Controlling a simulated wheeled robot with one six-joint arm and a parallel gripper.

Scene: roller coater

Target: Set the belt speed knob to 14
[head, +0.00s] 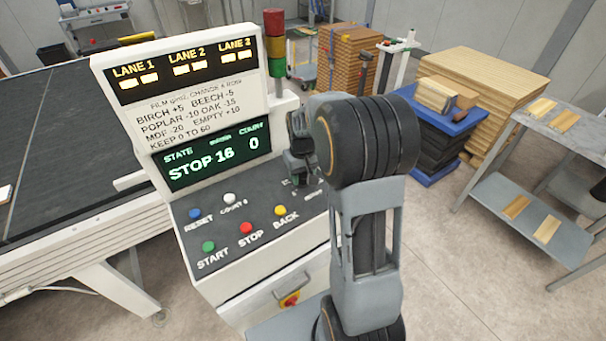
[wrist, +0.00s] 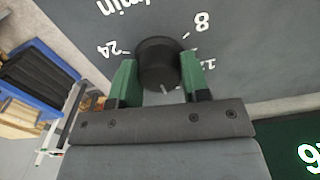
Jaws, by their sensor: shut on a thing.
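The belt speed knob (wrist: 158,50) is a round black knob on the grey panel, in the wrist view. My gripper (wrist: 160,78) has its two green fingers on opposite sides of the knob, shut on it. A pale pointer mark shows at the knob's lower edge. The numbers 24, 8 and a partly hidden 12 stand around it; other marks are hidden by my gripper. In the head view my arm and gripper cover the knob. The console display (head: 212,157) reads STOP, 16 and 0.
The console's sloped panel has blue RESET (head: 195,213), white COUNT 0 (head: 229,198), green START (head: 208,246), red STOP (head: 246,227) and yellow BACK (head: 280,210) buttons. A stack-light post (head: 275,45) rises behind the panel. A conveyor (head: 60,150) is at left.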

